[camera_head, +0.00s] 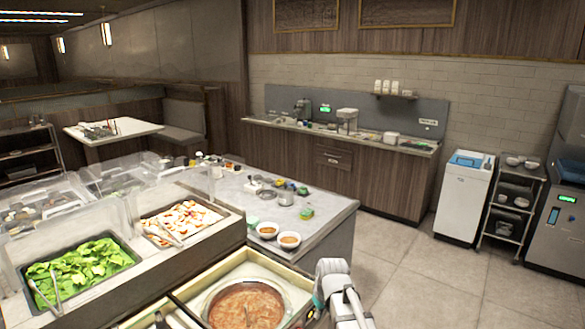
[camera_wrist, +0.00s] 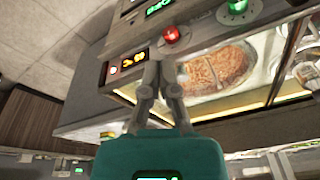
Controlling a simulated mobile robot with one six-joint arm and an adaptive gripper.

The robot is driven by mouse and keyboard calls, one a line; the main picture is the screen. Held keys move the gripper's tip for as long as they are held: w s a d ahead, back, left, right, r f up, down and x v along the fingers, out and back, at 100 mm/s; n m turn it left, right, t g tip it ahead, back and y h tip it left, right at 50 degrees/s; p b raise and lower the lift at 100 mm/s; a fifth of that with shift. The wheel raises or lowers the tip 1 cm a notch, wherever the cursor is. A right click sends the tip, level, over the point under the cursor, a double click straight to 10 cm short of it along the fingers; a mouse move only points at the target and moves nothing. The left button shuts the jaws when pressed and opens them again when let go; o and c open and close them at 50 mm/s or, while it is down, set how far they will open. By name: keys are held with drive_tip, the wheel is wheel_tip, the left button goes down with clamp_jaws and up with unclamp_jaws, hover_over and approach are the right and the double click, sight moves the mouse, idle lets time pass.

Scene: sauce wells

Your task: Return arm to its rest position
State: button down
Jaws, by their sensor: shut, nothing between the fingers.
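My gripper (camera_wrist: 161,72) shows in the wrist view with its two grey fingers close together and nothing between them. Past the fingertips in the wrist view is a well of brown sauce (camera_wrist: 217,66), with a gap between it and the fingers. In the head view the round pot of brown sauce (camera_head: 246,306) sits in the counter at the bottom. A pale part of my arm (camera_head: 335,290) is just right of it, and the fingertips cannot be made out there.
A control panel with a red button (camera_wrist: 170,34) and a green button (camera_wrist: 237,6) lies beyond the fingers. Two sauce bowls (camera_head: 278,235) stand on the grey counter (camera_head: 335,207). Lettuce (camera_head: 80,270) and a tray of sliced food (camera_head: 183,221) are left.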

drive_tip(key=s+d+m+g+h, duration=0.1)
drive_tip(key=s+d+m, duration=0.4)
drive_tip(key=s+d, duration=0.4)
drive_tip(key=s, duration=0.3)
drive_tip(key=shift+s+f+g, duration=0.15)
drive_tip(key=shift+s+g, duration=0.15)
drive_tip(key=shift+g, duration=0.1)
idle(3.3)
